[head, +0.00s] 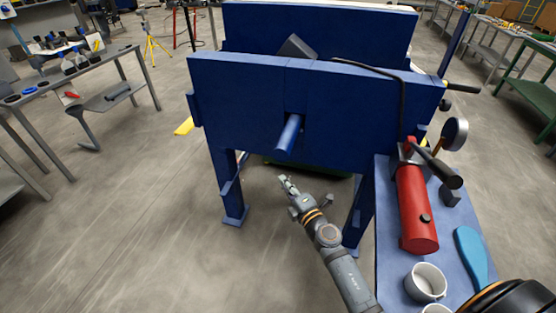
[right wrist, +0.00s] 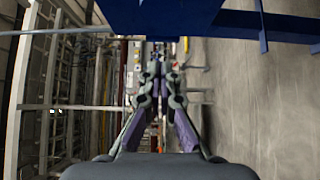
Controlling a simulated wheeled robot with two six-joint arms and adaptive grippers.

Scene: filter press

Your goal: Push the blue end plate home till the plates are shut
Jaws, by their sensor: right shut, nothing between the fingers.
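The filter press stands in front of me in the head view. Its near blue plate (head: 240,95) is a wide upright slab with a short blue bar (head: 288,135) sticking out toward me. A second blue plate (head: 320,30) stands behind it with a gap between; I cannot tell for sure which is the end plate. My right gripper (head: 287,184) is shut and empty, low in front of the press, below the blue bar and apart from it. In the right wrist view its fingers (right wrist: 157,72) meet, with blue metal (right wrist: 170,15) across the top. My left gripper is not in view.
A blue side shelf (head: 395,200) at right holds a red cylinder pump (head: 412,205), a gauge (head: 455,134), a white cup (head: 426,281) and a light-blue paddle (head: 472,257). A black hose (head: 402,105) hangs over the near plate.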

